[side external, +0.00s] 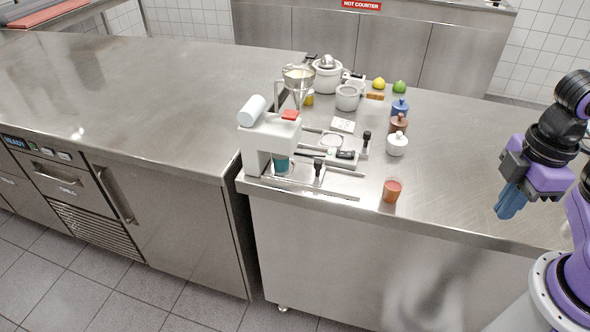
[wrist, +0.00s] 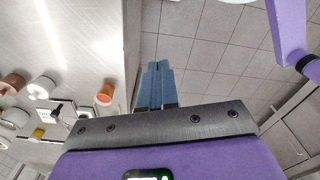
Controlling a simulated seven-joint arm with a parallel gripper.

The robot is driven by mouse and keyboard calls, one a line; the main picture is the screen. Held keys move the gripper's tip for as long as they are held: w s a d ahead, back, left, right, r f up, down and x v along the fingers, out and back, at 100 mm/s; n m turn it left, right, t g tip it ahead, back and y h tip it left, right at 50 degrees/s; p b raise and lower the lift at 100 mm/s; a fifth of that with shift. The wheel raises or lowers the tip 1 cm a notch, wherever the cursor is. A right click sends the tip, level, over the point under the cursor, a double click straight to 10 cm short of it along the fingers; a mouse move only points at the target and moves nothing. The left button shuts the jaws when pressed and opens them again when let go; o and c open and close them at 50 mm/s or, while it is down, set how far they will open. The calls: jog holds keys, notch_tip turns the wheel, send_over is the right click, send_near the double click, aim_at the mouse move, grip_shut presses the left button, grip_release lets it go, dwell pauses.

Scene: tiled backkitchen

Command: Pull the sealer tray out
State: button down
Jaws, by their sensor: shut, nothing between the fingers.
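The white sealer (side external: 262,140) stands near the left front corner of the steel counter, with a pale film roll on top. A teal cup (side external: 281,164) sits under its head. The sealer tray (side external: 300,172) lies low at its base, and an upright black knob (side external: 318,166) stands at its right side. The tray's inner part is hidden by the sealer body. My gripper (side external: 510,205), with blue fingers, is far to the right, apart from the tray. In the wrist view its fingers (wrist: 157,78) are together and empty, over the floor beside the counter edge.
An orange cup (side external: 392,190) stands near the front edge between my gripper and the sealer. Small lidded jars (side external: 397,144), a mortar (side external: 347,98), a lemon (side external: 378,83) and a lime (side external: 400,87) stand farther back. The counter's right part is clear.

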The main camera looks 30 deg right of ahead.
jog(key=c, duration=1.1)
grip_release()
jog(key=shift+w+a, duration=0.15)
jog(key=shift+a, duration=0.05)
jog(key=shift+o, duration=0.5)
jog(key=w+a+r, duration=0.2)
jog(key=w+a, duration=0.2)
jog(key=w, duration=0.1)
jog(key=shift+w+n+g+y, duration=0.2)
jog(key=shift+n+g+y, duration=0.1)
jog(key=shift+n, duration=0.1)
notch_tip(320, 180, up, 4)
jog(key=f+n+y, duration=0.1)
jog(key=n+y, duration=0.2)
jog(key=n, duration=0.2)
send_over(319, 161)
jog(key=d, duration=0.7)
jog(key=x, duration=1.1)
jog(key=a+x, duration=0.1)
jog(key=x, duration=0.4)
jog(key=shift+w+f, duration=0.2)
jog(key=shift+w, duration=0.15)
grip_shut()
